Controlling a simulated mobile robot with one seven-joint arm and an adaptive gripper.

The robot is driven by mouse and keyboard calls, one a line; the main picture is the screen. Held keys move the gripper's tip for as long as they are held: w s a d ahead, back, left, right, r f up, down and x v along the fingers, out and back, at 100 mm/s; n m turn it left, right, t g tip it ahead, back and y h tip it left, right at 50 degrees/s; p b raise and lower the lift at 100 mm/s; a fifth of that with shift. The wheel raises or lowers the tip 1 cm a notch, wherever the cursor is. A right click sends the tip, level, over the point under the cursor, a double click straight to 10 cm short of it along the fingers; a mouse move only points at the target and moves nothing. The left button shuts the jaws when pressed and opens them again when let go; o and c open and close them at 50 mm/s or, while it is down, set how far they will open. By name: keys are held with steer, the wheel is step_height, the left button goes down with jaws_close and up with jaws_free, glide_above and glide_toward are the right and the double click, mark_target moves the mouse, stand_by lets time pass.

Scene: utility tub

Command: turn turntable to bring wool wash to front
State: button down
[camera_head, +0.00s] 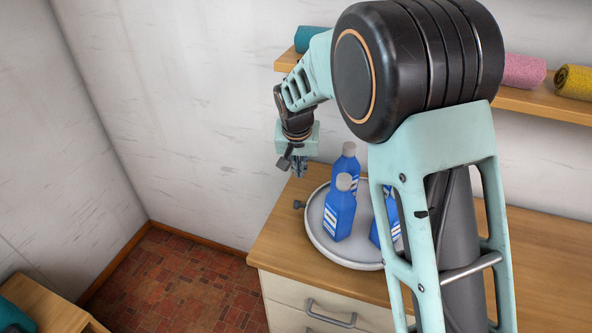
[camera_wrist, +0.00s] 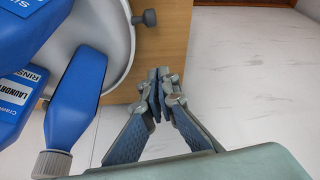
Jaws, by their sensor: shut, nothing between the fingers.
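The turntable (camera_head: 317,240) is a pale round tray with a raised rim on a wooden counter; its edge also shows in the wrist view (camera_wrist: 123,62). A dark knob (camera_head: 299,204) sticks out from its left rim, also seen in the wrist view (camera_wrist: 145,18). Blue bottles with grey caps stand on it: one in front (camera_head: 339,213), one behind (camera_head: 348,166), one partly behind my arm (camera_head: 378,234). One label in the wrist view (camera_wrist: 17,93) reads "laundry rinse"; I cannot tell which is wool wash. My gripper (camera_head: 299,172) is shut and empty, beyond the knob; its fingertips (camera_wrist: 160,84) are apart from the rim.
The wooden counter (camera_head: 275,235) has drawers with a metal handle (camera_head: 330,313) below. A wall shelf (camera_head: 540,103) holds rolled towels, including pink (camera_head: 524,71) and yellow (camera_head: 574,81). My arm covers the turntable's right side. Open tiled floor (camera_head: 180,285) lies left of the counter.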

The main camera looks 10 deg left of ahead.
steer(key=x, duration=0.7)
steer(key=shift+s+f+p, duration=0.25)
steer(key=shift+p, duration=0.05)
steer(key=shift+s+d+f, duration=0.1)
steer(key=shift+s, duration=0.7)
steer(key=shift+s+d+f, duration=0.1)
steer(key=shift+s, duration=0.75)
steer(key=shift+s+a, duration=0.1)
